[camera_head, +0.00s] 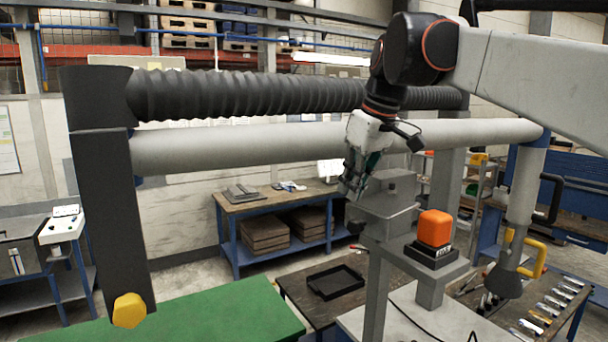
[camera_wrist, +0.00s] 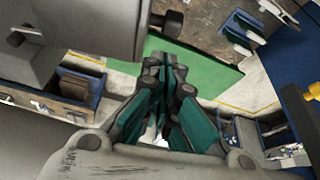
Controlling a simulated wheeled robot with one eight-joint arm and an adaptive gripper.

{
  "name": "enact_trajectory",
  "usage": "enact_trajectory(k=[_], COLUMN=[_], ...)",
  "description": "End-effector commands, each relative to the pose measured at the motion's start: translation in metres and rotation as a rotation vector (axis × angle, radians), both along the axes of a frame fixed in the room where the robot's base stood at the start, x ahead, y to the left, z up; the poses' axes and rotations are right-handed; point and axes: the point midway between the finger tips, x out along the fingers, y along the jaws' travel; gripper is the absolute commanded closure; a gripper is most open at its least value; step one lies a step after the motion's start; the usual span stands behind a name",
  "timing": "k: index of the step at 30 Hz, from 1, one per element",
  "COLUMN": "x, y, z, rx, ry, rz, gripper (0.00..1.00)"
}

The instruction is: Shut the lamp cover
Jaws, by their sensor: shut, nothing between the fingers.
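A grey metal lamp housing (camera_head: 384,222) stands on a post right of the middle in the head view. A grey box-like upper part (camera_head: 394,186), which looks like its cover, rises above it; how far it stands open I cannot tell. My gripper (camera_head: 350,186) points down just left of this part, with its fingers shut and empty. In the wrist view, the fingers (camera_wrist: 166,66) are together over the green surface. A grey box-shaped part (camera_wrist: 85,38) with dark knobs fills the upper left there, close beside the fingers. Whether they touch it is unclear.
An orange block (camera_head: 434,228) sits on a black base right of the housing. A long pale arm tube (camera_head: 240,146) and a black ribbed hose (camera_head: 245,96) cross behind my gripper. A green mat (camera_head: 215,322) and a black tray (camera_head: 335,282) lie below.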

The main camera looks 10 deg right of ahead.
Motion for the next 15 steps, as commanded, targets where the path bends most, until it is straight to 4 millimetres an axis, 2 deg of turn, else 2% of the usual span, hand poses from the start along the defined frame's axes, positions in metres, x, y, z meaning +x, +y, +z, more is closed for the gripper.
enact_trajectory(k=[6,15], x=[0.008,0.014], y=[0.006,0.009], z=[-0.031,-0.049], rx=[-0.001,0.0], ry=[0.0,0.0], rz=[0.002,0.001], gripper=[1.0,1.0])
